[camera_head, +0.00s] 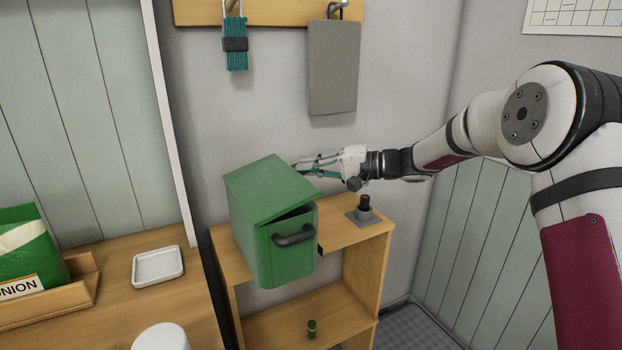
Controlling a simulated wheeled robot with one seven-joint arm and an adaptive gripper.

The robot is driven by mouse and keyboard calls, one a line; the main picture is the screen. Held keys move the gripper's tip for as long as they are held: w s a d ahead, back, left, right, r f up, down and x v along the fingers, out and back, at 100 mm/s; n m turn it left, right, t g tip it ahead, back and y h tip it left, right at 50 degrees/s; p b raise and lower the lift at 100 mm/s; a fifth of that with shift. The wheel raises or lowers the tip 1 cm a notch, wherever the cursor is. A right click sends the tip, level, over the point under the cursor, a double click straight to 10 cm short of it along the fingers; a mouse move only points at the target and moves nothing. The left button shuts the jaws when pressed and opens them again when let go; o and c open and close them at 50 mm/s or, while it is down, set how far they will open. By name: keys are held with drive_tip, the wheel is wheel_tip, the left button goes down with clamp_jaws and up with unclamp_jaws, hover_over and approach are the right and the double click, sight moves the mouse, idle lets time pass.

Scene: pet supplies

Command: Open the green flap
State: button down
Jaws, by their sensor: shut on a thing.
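A green bin (285,255) stands on the wooden shelf unit, with a dark handle (293,237) on its front. Its green flap (268,188) lies over the top at a slant, and a narrow dark gap shows under its front right edge. My gripper (302,167) reaches in from the right to the flap's far right edge. Its fingers are closed at that edge, and the flap partly hides the fingertips, so the exact contact is hidden.
A dark knob on a grey plate (364,212) sits on the shelf unit (345,237), right of the bin. A small green-topped item (311,328) is on the lower shelf. A grey board (333,68) and a teal bundle (235,55) hang above. A white dish (158,267) stands left.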

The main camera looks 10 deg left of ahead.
sight(285, 178)
drive_tip(key=s+a+r+n+t+h+p, duration=0.1)
drive_tip(key=s+a+r+n+h, duration=0.15)
drive_tip(key=r, duration=0.25)
drive_tip(key=s+a+r+n+h+p, duration=0.1)
drive_tip(key=a+r+n+h, duration=0.15)
drive_tip(key=r, duration=0.25)
drive_tip(key=s+a+r+n+t+h+p, duration=0.2)
drive_tip(key=s+a+h+p, duration=0.3)
drive_tip(key=a+p, duration=0.5)
drive_tip(key=shift+s+a+r+t+p, duration=0.3)
drive_tip(key=shift+s+r+t, duration=0.2)
drive_tip(key=shift+s+r, duration=0.65)
drive_tip(key=shift+s+f, duration=0.25)
drive_tip(key=shift+f, duration=0.05)
drive_tip(key=shift+f, duration=0.1)
drive_tip(key=c, duration=1.8)
unclamp_jaws()
drive_tip(key=shift+o, duration=0.2)
